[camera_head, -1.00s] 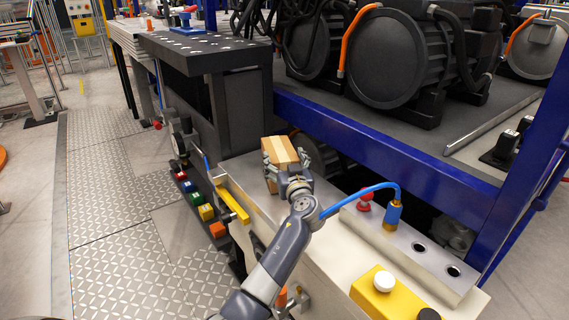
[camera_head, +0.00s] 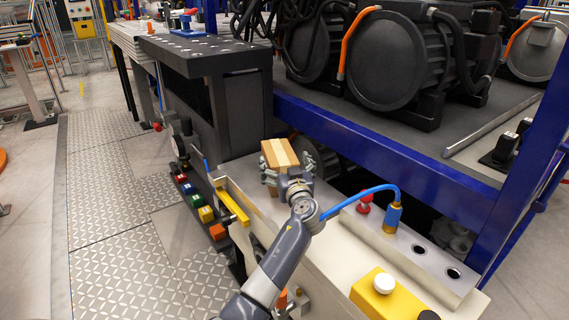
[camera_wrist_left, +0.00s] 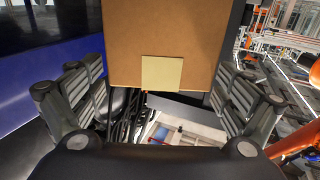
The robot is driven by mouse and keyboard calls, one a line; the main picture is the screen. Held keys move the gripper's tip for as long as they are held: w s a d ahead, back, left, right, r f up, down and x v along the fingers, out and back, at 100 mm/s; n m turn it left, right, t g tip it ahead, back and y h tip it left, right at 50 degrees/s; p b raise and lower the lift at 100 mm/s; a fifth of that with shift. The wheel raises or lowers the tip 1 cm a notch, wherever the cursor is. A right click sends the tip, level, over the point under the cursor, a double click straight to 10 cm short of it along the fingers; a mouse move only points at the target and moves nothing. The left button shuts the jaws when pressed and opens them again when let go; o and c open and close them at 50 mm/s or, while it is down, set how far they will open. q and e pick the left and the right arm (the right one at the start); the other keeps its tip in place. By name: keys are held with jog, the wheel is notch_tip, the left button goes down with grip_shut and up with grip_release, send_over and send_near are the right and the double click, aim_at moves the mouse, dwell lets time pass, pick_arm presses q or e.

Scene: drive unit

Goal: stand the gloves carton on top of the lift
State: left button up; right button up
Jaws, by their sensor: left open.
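The gloves carton (camera_head: 281,153), a brown box with a paler band, stands at the back end of a pale metal bench top in the head view. In the left wrist view the carton (camera_wrist_left: 165,40) fills the upper middle, with a pale yellow label on its near face. My left gripper (camera_head: 286,165) is open, with one finger on each side of the carton; in the wrist view a gap shows between carton and fingers. The carton's lower part is partly hidden by the gripper. I cannot tell for sure which structure is the lift. My right gripper is not seen.
A dark perforated table (camera_head: 205,50) stands behind the carton to the left. A blue frame beam (camera_head: 385,150) runs close on the right, below large black motors (camera_head: 392,60). A blue hose (camera_head: 360,190) and a yellow button box (camera_head: 385,290) are nearer. Tread-plate floor is clear at left.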

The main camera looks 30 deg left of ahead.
pick_arm(q)
jog(key=v, duration=1.2)
jog(key=shift+p, duration=0.35)
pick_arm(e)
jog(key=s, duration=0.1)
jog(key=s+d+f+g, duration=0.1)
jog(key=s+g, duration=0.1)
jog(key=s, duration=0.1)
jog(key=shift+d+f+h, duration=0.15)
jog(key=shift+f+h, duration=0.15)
